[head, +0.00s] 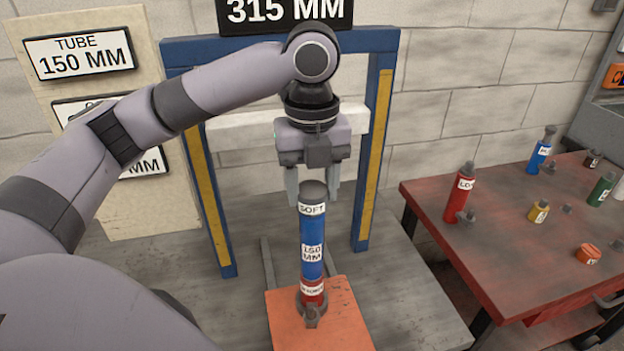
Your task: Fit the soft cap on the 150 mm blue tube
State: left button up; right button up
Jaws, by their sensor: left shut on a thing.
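The blue tube (312,235) stands upright with a white "150 MM" label. Its lower end meets a red base piece (312,291) on the orange block. The soft cap (313,208), a dark grey dome with a white "SOFT" band, is in line with the tube's top, and I see no gap between them. Whether it is fully seated I cannot tell. My left gripper (313,188) points straight down from above, shut on the soft cap with one finger on either side. My right gripper is out of view.
A red table (420,190) at the right holds a red tube (458,195), a blue tube (538,155), a green one (601,190) and small parts. A "TUBE 150 MM" sign (80,55) hangs at the left.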

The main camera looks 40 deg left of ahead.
aim_at(312, 189)
pick_arm(q)
jog(key=shift+f, duration=0.65)
jog(key=o, duration=1.2)
jog(key=shift+r, duration=0.1)
jog(key=shift+r, duration=3.55)
